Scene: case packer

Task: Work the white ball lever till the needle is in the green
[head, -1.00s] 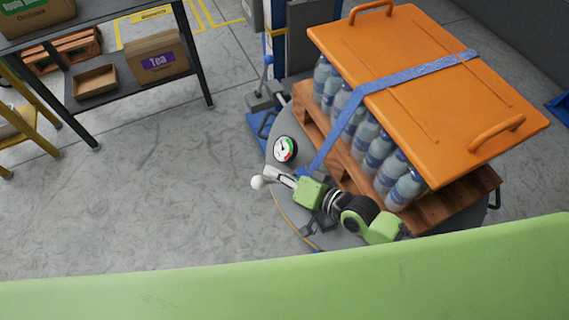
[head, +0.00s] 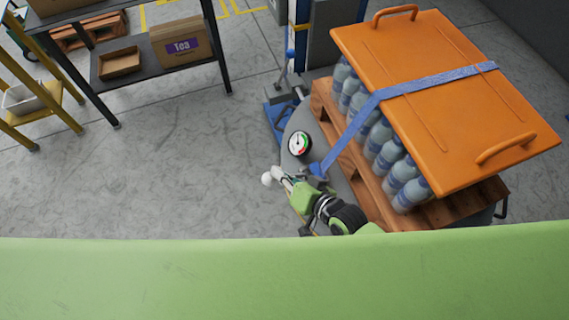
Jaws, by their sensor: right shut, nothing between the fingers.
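The white ball lever (head: 267,178) ends in a small white knob at the left edge of the grey round platform. The gauge (head: 299,144) is a white dial with a black rim, a dark needle and green and red marks, just above and right of the lever. The needle is too small to read surely against the green. My right gripper (head: 279,174) is shut and empty, close beside the knob on its right; whether it touches the lever cannot be told. My left gripper is not in view.
A wooden pallet (head: 364,178) with several bottles under an orange lid (head: 440,95) and a blue strap stands right of the gauge. A dark shelf (head: 135,77) with boxes is at upper left. The floor left of the lever is clear.

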